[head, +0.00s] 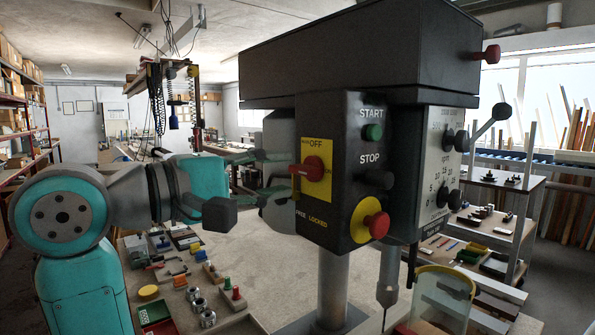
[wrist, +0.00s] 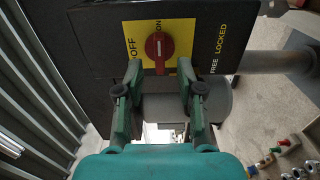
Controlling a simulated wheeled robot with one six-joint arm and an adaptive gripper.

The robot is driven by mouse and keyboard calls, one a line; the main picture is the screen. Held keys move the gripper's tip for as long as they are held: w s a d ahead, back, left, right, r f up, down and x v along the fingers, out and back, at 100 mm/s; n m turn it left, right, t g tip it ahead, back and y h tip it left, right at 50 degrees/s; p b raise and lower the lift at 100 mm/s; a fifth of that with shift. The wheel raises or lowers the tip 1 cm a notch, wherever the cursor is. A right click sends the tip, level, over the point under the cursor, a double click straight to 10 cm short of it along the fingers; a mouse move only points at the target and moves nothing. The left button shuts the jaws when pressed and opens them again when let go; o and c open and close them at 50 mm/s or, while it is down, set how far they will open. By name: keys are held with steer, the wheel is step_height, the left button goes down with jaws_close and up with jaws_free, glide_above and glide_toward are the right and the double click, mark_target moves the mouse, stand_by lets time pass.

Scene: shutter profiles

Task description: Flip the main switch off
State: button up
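The main switch is a red rotary knob (head: 313,168) on a yellow plate (head: 318,148) on the black control box of a drill press. OFF is printed above it and ON to its right in the head view. In the wrist view the knob (wrist: 160,46) has its long handle upright in the picture, with its marked end towards ON. My gripper (wrist: 161,68) is open, its two green fingertips on either side of the handle's lower end, with gaps showing. In the head view my arm reaches in from the left; the fingertips are hard to make out there.
A worktable (head: 290,262) with small parts lies below. A clear guard (head: 441,297) stands near the drill chuck.

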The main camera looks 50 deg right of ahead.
mark_target(297, 171)
steer(key=shift+x, duration=2.05)
jaws_close()
